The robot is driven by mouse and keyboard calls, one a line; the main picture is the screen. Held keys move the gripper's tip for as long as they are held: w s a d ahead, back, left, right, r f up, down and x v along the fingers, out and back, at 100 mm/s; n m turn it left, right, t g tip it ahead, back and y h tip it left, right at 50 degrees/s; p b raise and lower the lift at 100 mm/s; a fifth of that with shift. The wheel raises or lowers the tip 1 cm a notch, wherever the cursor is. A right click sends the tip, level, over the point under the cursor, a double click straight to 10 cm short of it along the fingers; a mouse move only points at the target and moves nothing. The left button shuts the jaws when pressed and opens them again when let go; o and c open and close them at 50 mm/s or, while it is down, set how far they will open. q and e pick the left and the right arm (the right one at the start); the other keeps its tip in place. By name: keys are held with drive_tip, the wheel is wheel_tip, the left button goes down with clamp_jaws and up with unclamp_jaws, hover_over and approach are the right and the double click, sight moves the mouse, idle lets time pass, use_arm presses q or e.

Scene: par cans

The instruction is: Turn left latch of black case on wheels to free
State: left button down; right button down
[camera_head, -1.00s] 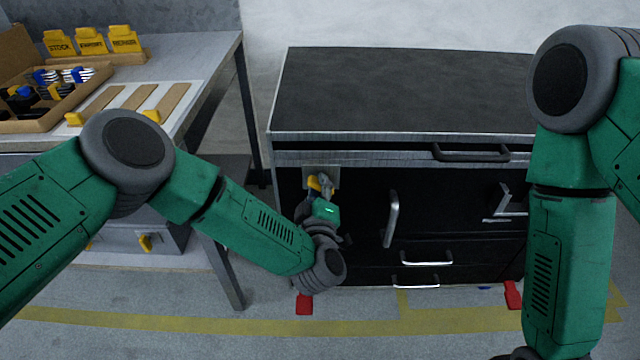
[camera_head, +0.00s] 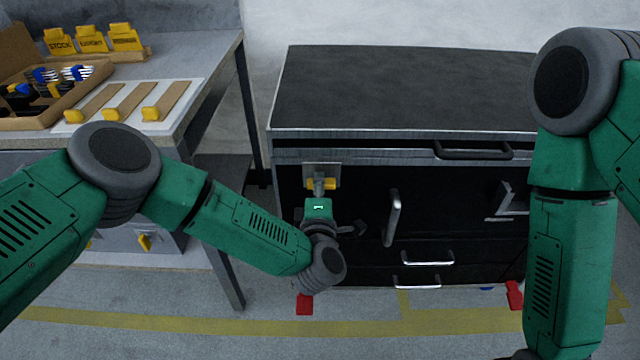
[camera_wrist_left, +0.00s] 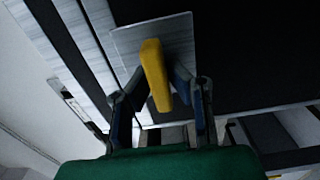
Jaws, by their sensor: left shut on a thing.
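The black case on wheels (camera_head: 400,95) stands against the wall, with its front towards me. Its left latch is a yellow handle (camera_head: 329,184) on a small grey plate (camera_head: 334,170), high on the front's left side. In the head view the handle lies about level, showing on both sides of my fingers. My left gripper (camera_head: 319,183) is shut on it. In the left wrist view the yellow handle (camera_wrist_left: 156,75) sits between the two dark fingers of that gripper (camera_wrist_left: 160,82), in front of the plate (camera_wrist_left: 183,35). My right gripper is out of the picture; only its arm shows.
The case front has silver handles (camera_head: 392,217), a dark top handle (camera_head: 472,151) and an angled bracket (camera_head: 508,203) at right. Red pedals (camera_head: 305,304) show near the floor. A workbench (camera_head: 205,75) with a tool box (camera_head: 45,123) stands at left.

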use_arm(q)
drive_tip(key=shift+s+f, duration=0.25)
drive_tip(key=shift+f, duration=0.15)
drive_tip(key=c, duration=1.5)
unclamp_jaws()
drive_tip(key=shift+c, duration=0.2)
drive_tip(key=shift+a+r, duration=0.1)
drive_tip(key=shift+r, duration=0.05)
drive_tip(key=s, duration=1.1)
drive_tip(key=shift+s, duration=0.4)
